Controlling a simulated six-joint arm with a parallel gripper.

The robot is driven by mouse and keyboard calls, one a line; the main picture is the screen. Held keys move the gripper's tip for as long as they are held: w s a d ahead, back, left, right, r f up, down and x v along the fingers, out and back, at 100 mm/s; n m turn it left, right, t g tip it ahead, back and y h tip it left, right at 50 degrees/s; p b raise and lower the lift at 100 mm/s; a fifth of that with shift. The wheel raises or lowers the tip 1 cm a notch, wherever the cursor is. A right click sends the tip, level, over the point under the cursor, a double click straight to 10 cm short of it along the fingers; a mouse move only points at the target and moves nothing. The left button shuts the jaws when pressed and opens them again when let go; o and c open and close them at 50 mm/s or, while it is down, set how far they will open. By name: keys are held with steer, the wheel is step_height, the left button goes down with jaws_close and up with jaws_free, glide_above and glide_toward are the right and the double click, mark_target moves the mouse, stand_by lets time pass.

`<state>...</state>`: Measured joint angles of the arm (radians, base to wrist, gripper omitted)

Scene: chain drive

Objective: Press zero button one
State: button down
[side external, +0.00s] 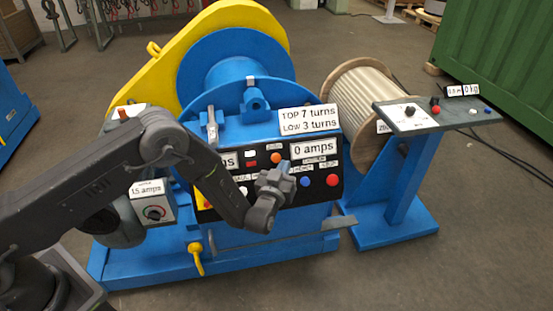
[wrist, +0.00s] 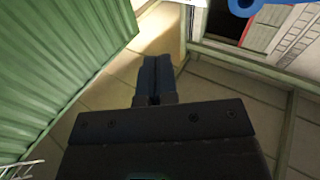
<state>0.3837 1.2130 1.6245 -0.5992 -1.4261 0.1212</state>
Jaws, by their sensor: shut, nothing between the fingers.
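The blue winch's black control panel (side external: 300,192) carries an orange button (side external: 277,158), a blue button (side external: 305,181) and a red button (side external: 333,180). A separate grey console (side external: 450,119) on a blue post has a small white button (side external: 473,111) and a blue button (side external: 487,110) near its display. The small labels are unreadable, so I cannot tell which button is zero button one. My gripper (side external: 286,176) is in front of the panel, hiding part of it. In the wrist view my gripper (wrist: 157,68) has its fingers together and empty. No button shows there.
A rope drum (side external: 362,95) stands between the winch and the console. A box with a dial (side external: 154,213) is at the winch's left. A green container (side external: 505,70) stands behind the console. Cables lie on the floor at right. The floor in front is clear.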

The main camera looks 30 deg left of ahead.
mark_target(276, 160)
steer(key=shift+f, duration=0.15)
steer(key=shift+w+a+f, duration=0.65)
steer(key=shift+w+a, duration=0.25)
steer(key=shift+a, duration=0.05)
steer(key=shift+w+a+f, duration=0.65)
steer(key=shift+w+a, duration=0.25)
steer(key=shift+w, duration=0.05)
steer(key=shift+w+a+f, duration=0.65)
steer(key=shift+w+a, duration=0.25)
steer(key=shift+a, duration=0.05)
stand_by(0.4)
steer(key=shift+w+a+f, duration=0.2)
steer(key=shift+w+a, duration=0.05)
steer(key=shift+a, duration=0.05)
steer(key=shift+w+a+f, duration=0.2)
steer(key=shift+w+a, duration=0.1)
steer(key=shift+w, duration=0.05)
stand_by(1.5)
steer(key=shift+s+d+r, duration=0.4)
steer(key=shift+s+d, duration=0.2)
